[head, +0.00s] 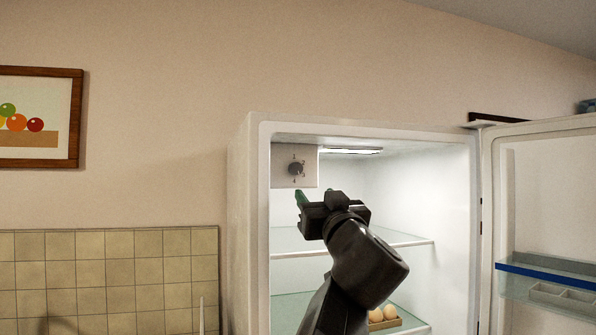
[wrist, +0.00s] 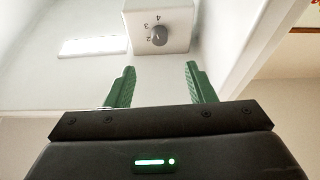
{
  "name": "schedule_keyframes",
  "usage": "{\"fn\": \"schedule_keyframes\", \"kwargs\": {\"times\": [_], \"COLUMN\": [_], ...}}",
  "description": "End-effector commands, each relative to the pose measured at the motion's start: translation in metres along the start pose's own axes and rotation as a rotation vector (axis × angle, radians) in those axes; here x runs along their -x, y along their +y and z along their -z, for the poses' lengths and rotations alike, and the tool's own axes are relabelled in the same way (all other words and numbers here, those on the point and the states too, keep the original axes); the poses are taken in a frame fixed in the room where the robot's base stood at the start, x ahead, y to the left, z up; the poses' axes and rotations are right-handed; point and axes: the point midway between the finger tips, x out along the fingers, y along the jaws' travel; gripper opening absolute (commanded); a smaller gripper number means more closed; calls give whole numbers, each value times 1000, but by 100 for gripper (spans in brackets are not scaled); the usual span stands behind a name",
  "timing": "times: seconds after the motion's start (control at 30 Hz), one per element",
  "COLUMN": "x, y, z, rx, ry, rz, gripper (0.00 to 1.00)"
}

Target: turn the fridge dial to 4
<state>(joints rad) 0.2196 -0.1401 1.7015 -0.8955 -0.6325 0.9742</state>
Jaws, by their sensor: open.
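The fridge dial (head: 296,169) is a small dark knob on a pale box (head: 310,160) at the upper left inside the open fridge. In the wrist view the grey dial (wrist: 157,36) shows on the box's face (wrist: 178,17), with small numbers around it; a 4 and a 3 can be made out. The pointer's setting is too small to tell. My gripper (wrist: 160,84) has its two green fingers spread apart with nothing between them. It is short of the dial and apart from it. In the head view my gripper (head: 300,197) is just below the dial box.
The fridge door (head: 540,220) stands open at the right, with a blue-edged shelf. A lit lamp (head: 352,151) is on the fridge ceiling beside the box. Glass shelves (head: 400,240) lie below, with eggs (head: 383,314) in a tray. The fridge's left wall is close to the box.

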Motion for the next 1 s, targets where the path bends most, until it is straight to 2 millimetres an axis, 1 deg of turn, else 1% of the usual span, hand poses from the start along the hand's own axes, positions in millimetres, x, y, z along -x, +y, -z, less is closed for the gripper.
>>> {"fn": "schedule_keyframes", "kwargs": {"times": [0.07,0.17,0.27,0.6,0.7,0.83,1.0], "x": [1,-5,-19,-91,-109,-125,-135], "y": [1,1,0,-2,-2,-1,-1], "z": [-1,-1,0,1,1,0,0], "rx": [-26,-37,-37,-36,-35,-33,-32], "ry": [4,6,6,5,6,6,6], "rz": [7,13,15,13,12,11,10], "gripper": [50,50,50,50,50,50,50]}}
